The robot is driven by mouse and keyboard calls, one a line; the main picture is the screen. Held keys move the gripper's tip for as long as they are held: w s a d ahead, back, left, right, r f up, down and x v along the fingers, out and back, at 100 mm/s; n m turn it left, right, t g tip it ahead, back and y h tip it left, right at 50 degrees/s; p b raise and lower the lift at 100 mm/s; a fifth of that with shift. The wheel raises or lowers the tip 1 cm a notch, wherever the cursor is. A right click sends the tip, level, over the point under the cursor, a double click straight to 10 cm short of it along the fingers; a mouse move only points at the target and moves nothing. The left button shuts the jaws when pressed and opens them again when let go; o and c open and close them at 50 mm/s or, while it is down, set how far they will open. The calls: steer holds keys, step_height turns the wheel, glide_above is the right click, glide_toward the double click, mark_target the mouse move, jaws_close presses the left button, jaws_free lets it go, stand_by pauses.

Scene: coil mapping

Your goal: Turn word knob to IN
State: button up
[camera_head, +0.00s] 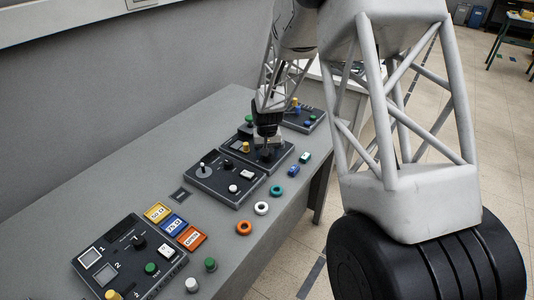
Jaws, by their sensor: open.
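My gripper (267,145) points down over a dark control panel (279,158) in the middle-back of the grey table (210,122). It is open, with its fingertips low around or just above the panel's surface. A dark round knob appears to sit beneath it, mostly hidden, and I cannot tell whether the fingers touch it. A yellow knob (245,147) stands to the left on the same panel. No knob lettering, and no IN mark, is readable at this size, so I cannot tell which way the word knob points.
Nearer is a panel with a lever (203,171); at the front left is a panel with black, green and yellow knobs (139,242). Rings (244,228), coloured labelled blocks (174,224) and small blocks (293,171) lie loose. Another panel (312,122) stands behind.

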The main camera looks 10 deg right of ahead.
steer(key=shift+r, duration=3.75)
steer(key=shift+s+r, duration=0.4)
steer(key=shift+r, duration=0.1)
steer(key=s+d+r+t, duration=0.1)
steer(key=s+d+r, duration=0.1)
steer(key=s+r, duration=1.5)
steer(key=s+r+t, duration=0.1)
steer(key=s, duration=2.5)
steer(key=shift+s+d+r+n+t, duration=0.25)
steer(key=shift+d+r+n+t, duration=0.05)
steer(key=shift+d, duration=0.15)
